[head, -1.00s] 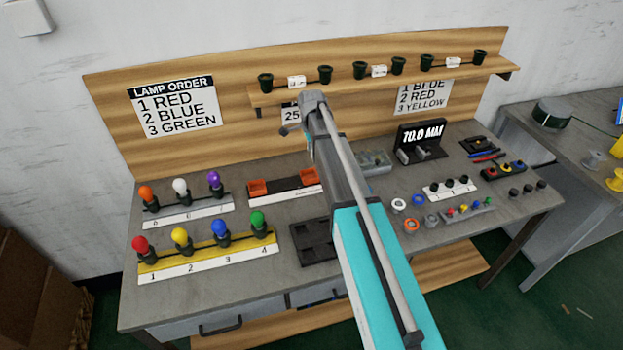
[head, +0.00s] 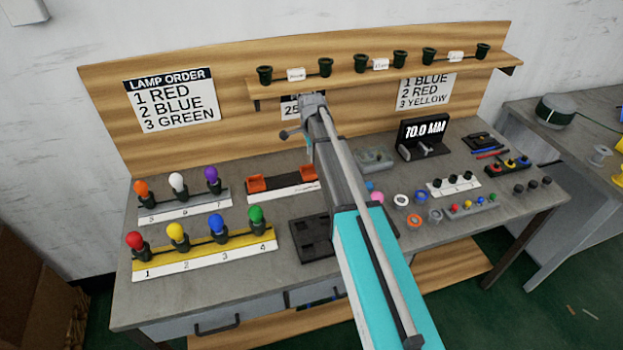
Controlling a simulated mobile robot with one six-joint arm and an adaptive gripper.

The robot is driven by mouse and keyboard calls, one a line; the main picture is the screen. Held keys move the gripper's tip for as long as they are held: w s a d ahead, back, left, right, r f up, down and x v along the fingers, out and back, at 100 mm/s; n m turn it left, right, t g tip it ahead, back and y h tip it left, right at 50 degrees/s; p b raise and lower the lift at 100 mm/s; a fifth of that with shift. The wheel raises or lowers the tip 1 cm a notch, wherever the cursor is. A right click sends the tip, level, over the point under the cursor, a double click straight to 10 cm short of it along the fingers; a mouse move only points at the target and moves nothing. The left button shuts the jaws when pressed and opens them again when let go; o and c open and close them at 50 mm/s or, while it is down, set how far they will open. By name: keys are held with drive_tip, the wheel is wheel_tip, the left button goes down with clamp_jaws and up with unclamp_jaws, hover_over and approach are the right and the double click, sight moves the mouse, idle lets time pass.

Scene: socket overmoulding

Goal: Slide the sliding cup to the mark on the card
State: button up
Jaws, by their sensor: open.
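A slide fixture with a white front strip (head: 292,191) lies on the bench, left of my arm. It has a left orange cup (head: 257,184) and a right orange cup (head: 309,172), with a dark track between them. I cannot tell which cup slides, and the strip's print is too small to read. A white card (head: 290,107) reading "25" hangs on the back board, partly covered by my arm. My arm crosses the middle of the view, its far end near this card and above the bench. My gripper's fingers are hidden behind the arm.
Two lamp rows stand at the left, a yellow strip (head: 205,254) in front. A dark compartment tray (head: 312,238) lies in front of the fixture. A shelf with dark sockets (head: 360,61) overhangs the back.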

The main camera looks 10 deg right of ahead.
drive_tip(key=shift+f+b, duration=4.6)
drive_tip(key=shift+f, duration=0.3)
clamp_jaws()
